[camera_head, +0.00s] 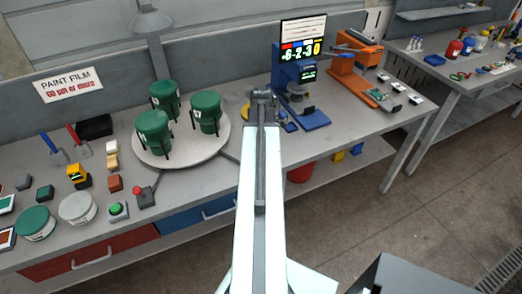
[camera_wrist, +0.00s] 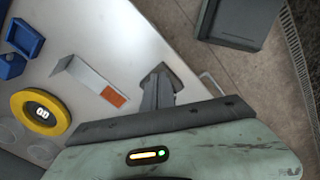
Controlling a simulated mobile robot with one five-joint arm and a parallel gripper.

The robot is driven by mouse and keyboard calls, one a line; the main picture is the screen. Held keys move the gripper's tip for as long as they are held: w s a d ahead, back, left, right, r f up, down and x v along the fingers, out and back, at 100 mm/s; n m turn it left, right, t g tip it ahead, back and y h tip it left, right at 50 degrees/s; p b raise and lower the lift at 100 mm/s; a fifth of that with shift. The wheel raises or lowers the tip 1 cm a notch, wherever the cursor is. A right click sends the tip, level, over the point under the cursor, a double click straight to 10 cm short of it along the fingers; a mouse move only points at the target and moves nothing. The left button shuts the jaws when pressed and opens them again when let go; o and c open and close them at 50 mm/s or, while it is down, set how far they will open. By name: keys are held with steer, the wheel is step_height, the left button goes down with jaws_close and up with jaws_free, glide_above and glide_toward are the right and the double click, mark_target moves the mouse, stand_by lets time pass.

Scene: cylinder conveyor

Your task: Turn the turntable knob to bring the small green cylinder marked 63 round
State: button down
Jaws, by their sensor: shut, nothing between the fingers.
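A round light-grey turntable (camera_head: 183,154) stands on the bench in the head view. It carries three green cylinders: one at the back (camera_head: 164,101), one at the front left (camera_head: 153,132) and one at the right (camera_head: 205,112). Their white marks are too small to read surely, so I cannot tell which is 63. A small box with a red-topped knob (camera_head: 138,191) stands in front of the turntable; I cannot tell if it is the turntable knob. My gripper (camera_head: 262,94) is to the right of the turntable, apart from it. Its fingers (camera_wrist: 158,82) are shut and empty in the wrist view.
A blue machine (camera_head: 290,85) and an orange machine (camera_head: 357,70) stand to the right. A green button (camera_head: 118,210) and several small blocks crowd the bench's left.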

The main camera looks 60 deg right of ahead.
step_height(320, 180, up, 4)
steer(key=p, duration=0.3)
steer(key=shift+r, duration=0.2)
steer(key=shift+d+r, duration=0.1)
steer(key=f+b, duration=0.6)
steer(key=shift+w+d+f, duration=0.15)
steer(key=shift+w+f, duration=0.05)
steer(key=shift+w, duration=0.1)
steer(key=shift+r, duration=0.1)
steer(key=shift+w+a, duration=0.1)
steer(key=shift+a, duration=0.15)
stand_by(0.7)
